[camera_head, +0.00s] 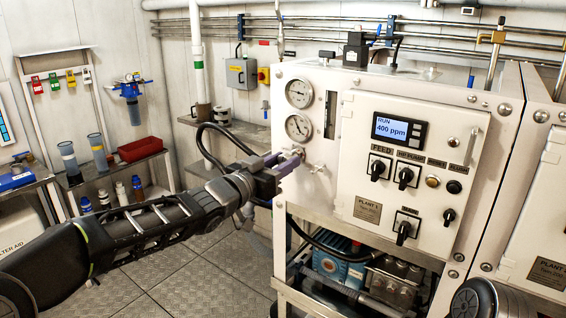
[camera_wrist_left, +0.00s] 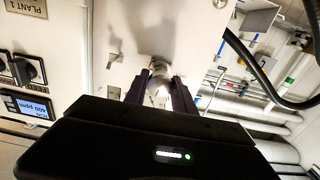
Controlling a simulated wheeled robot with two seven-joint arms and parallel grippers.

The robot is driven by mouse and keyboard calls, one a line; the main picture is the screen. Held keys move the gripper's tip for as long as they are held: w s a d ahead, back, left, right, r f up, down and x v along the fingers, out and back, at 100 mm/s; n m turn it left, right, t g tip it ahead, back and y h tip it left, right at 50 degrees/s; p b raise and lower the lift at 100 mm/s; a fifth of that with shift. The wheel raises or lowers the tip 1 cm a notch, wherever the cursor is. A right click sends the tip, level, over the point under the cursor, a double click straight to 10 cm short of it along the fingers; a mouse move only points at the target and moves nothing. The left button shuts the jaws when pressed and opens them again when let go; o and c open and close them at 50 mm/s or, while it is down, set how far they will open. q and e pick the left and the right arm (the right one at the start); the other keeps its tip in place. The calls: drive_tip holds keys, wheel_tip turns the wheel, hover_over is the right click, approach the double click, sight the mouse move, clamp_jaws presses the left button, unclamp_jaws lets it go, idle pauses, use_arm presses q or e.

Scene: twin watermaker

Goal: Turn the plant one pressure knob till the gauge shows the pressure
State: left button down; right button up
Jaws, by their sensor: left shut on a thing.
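The plant one panel (camera_head: 350,240) is a white cabinet front with a "PLANT 1" plate (camera_head: 368,210). Two round gauges, an upper one (camera_head: 299,93) and a lower one (camera_head: 298,127), sit one above the other at its left side. Their needles are too small to read surely. My left gripper (camera_head: 291,160) is just below the lower gauge, shut on the pressure knob. My right gripper is not in view.
A small valve handle (camera_head: 318,168) stands out just right of my left gripper. A display (camera_head: 398,130) reads "RUN 400 ppm", with several black switches below it. A hanging dark hose (camera_head: 215,150) is left of the cabinet. A shelf with a red bin (camera_head: 140,149) stands further left.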

use_arm(q)
drive_tip(key=m+b, duration=0.1)
drive_tip(key=m, duration=0.1)
drive_tip(key=shift+f+m, duration=0.15)
drive_tip(key=shift+m, duration=0.25)
drive_tip(key=m+b, duration=0.1)
drive_tip(key=m, duration=0.1)
drive_tip(key=shift+m, duration=0.4)
drive_tip(key=c, duration=1)
unclamp_jaws()
drive_tip(key=shift+c, duration=0.2)
